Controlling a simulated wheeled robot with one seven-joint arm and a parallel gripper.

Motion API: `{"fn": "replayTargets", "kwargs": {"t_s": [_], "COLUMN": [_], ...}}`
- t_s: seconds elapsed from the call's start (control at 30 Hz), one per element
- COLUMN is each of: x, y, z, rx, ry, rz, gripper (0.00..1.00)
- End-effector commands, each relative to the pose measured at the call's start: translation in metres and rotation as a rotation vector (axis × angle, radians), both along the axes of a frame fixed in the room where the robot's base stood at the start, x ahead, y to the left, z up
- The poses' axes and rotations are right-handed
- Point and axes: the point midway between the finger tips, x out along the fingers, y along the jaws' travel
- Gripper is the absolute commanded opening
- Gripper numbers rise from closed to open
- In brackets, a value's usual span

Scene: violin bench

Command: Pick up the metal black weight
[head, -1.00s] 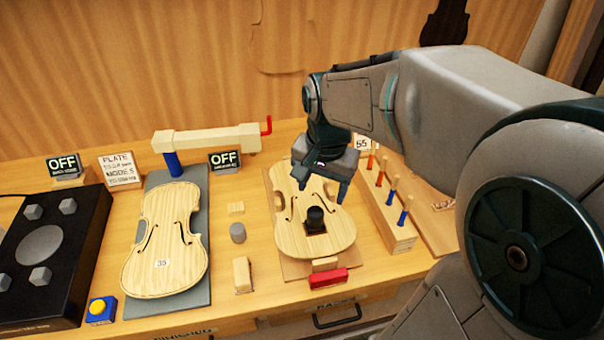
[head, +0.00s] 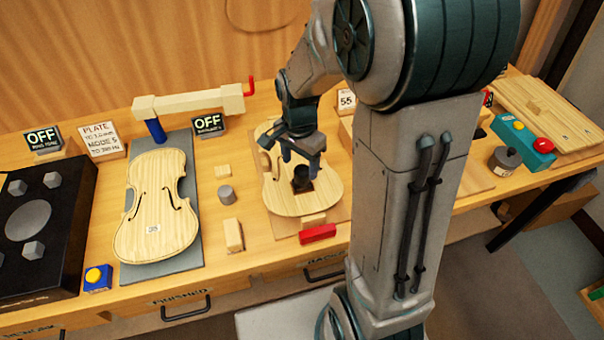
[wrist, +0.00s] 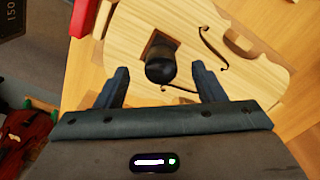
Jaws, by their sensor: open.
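A black cylinder with a wider top, which looks like the black weight (head: 302,180), stands on a small dark square on the right-hand violin plate (head: 321,198). In the wrist view the black weight (wrist: 160,66) appears between the two fingertips, slightly beyond them. My gripper (head: 301,164) is open and empty, just above and behind the weight in the head view. In the wrist view my gripper (wrist: 160,72) has a finger on each side of the weight, with gaps showing. Whether the fingers are level with it is unclear.
A red block (head: 318,233) lies before the right plate. A grey cylinder (head: 226,195) and wooden block (head: 233,235) lie left of it. Another violin plate (head: 157,215) is farther left. A dark knobbed cylinder (head: 505,161) stands at right, near a teal box (head: 522,140).

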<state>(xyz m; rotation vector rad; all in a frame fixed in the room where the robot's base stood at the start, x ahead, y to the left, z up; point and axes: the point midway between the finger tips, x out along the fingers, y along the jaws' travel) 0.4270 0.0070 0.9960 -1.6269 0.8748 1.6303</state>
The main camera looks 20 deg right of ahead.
Motion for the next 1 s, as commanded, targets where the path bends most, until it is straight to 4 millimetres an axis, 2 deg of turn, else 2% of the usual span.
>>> {"fn": "replayTargets", "kwargs": {"t_s": [0.4, 0.7, 0.77, 0.93, 1.0], "x": [0.004, 0.004, 0.004, 0.004, 0.005], "y": [-0.006, -0.006, -0.006, -0.006, -0.006], "z": [-0.046, -0.050, -0.050, -0.050, -0.049], "rx": [0.000, 0.001, 0.001, 0.001, 0.000], "ry": [0.004, -0.001, -0.001, -0.001, -0.002], "rz": [0.001, 0.001, 0.001, 0.001, 0.001], "gripper": [0.63, 0.63, 0.49, 0.02, 0.00]}}
